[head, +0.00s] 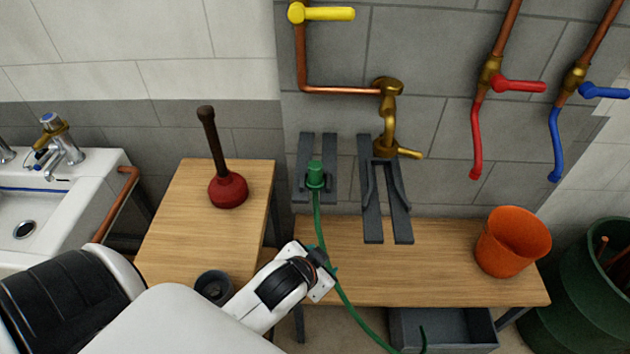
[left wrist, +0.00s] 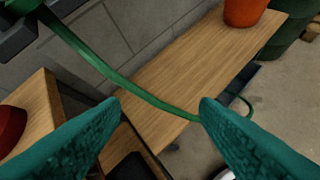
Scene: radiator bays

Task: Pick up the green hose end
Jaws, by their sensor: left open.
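The green hose end (head: 316,176) sits upright in a dark grey forked wall holder (head: 328,150), above the back of a wooden bench. The green hose (head: 320,222) hangs from it, passes over the bench and drops past its front edge. My left gripper (head: 326,262) is below the hose end, close to the hose, with its fingers mostly hidden by the wrist in the head view. In the left wrist view its teal fingers (left wrist: 163,103) are apart and empty. The hose (left wrist: 120,80) crosses beyond them, and the hose end is at the top left corner, mostly cut off.
A second grey bracket (head: 373,205) is right of the holder, under a brass tap (head: 388,125). An orange bucket (head: 512,242) stands on the bench (head: 440,268). A plunger (head: 228,190) and a dark cup (head: 214,287) are on the left table (head: 180,220). The bench middle is clear.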

